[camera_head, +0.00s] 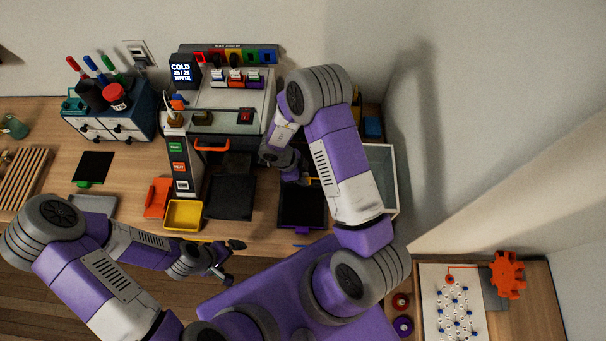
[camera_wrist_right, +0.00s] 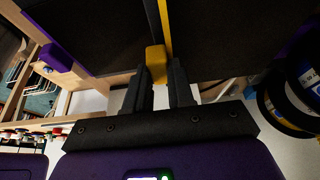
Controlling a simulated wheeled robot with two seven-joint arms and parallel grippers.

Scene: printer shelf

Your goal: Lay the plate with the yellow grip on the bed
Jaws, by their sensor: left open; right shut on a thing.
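The yellow grip (camera_wrist_right: 155,62) sits between the fingertips of my right gripper (camera_wrist_right: 160,78), which is shut on it. Its plate shows nearly edge-on in the right wrist view as a thin yellow edge running up from the grip. In the head view my right gripper (camera_head: 302,179) is over the right side of the table, where a bit of yellow shows beside it; my arm hides much there. The black bed (camera_head: 230,197) lies in front of the printer (camera_head: 225,100) and looks bare. My left gripper (camera_head: 233,262) is open and empty in front of the table edge.
A plate with a purple grip (camera_wrist_right: 57,57) is beside the yellow one. A dark, purple-edged plate (camera_head: 301,208) lies right of the bed. A yellow bin (camera_head: 183,215) and an orange holder (camera_head: 158,198) stand left of the bed. Spools (camera_wrist_right: 290,95) are close at the wrist view's right.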

